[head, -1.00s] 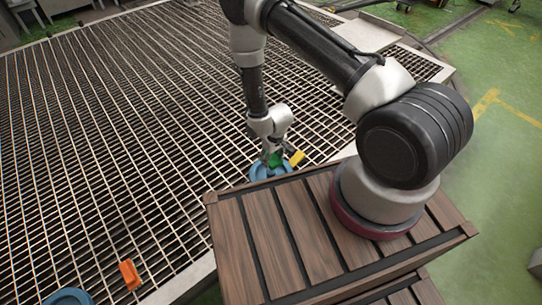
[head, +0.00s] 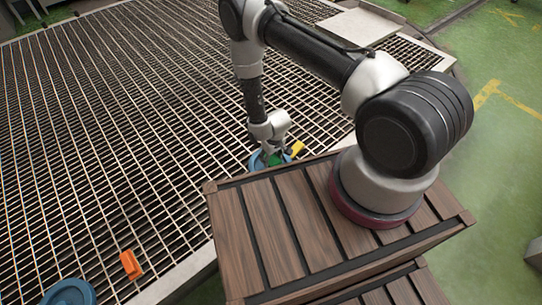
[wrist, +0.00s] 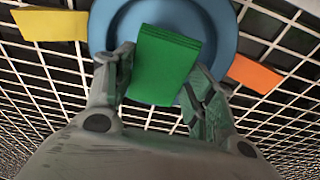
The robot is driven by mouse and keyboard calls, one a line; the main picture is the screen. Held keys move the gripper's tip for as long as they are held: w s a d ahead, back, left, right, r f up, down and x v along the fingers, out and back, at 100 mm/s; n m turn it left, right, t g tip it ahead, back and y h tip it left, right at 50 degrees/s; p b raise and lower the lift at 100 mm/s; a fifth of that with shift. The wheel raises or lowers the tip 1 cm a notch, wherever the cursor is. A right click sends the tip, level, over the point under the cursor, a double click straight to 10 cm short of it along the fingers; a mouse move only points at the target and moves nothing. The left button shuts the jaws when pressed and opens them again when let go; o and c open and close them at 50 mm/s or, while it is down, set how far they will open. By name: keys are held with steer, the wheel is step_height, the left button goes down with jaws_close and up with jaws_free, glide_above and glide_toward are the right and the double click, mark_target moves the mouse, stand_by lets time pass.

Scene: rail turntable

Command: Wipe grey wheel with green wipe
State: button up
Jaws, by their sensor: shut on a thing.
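My gripper (wrist: 160,85) is shut on the green wipe (wrist: 166,65), which sits between its fingers. In the head view my gripper (head: 270,154) is low over a blue round dish (head: 256,163) beyond the crate edge. The dish (wrist: 228,30) lies behind the wipe in the wrist view; I cannot tell whether the wipe touches it. A yellow piece (head: 298,148) is at the dish's right in the head view; a yellow piece (wrist: 50,25) is at its left in the wrist view. I see no grey wheel in either view.
An orange piece (wrist: 254,75) is right of the dish in the wrist view. In the head view, another blue round thing (head: 70,292) and an orange block (head: 130,265) lie at lower left. A wooden crate (head: 262,225) bears my arm. The metal grating (head: 110,130) is mostly clear.

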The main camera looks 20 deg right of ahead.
steer(key=shift+f, duration=0.6)
stand_by(0.6)
steer(key=shift+s+d, duration=0.25)
steer(key=shift+s, duration=0.35)
steer(key=shift+s+d, duration=0.2)
steer(key=shift+s, duration=0.35)
steer(key=shift+w+a, duration=0.3)
steer(key=shift+w, duration=0.5)
steer(key=shift+w+a, duration=0.35)
steer(key=shift+w, duration=0.4)
steer(key=shift+w+a, duration=0.3)
steer(key=shift+w, duration=0.5)
steer(key=shift+s+d, duration=0.35)
steer(key=shift+s, duration=0.45)
steer(key=shift+s+d, duration=0.3)
steer(key=shift+s, duration=0.45)
steer(key=shift+s+d, duration=0.35)
steer(key=shift+s, duration=0.45)
steer(key=shift+r, duration=4.05)
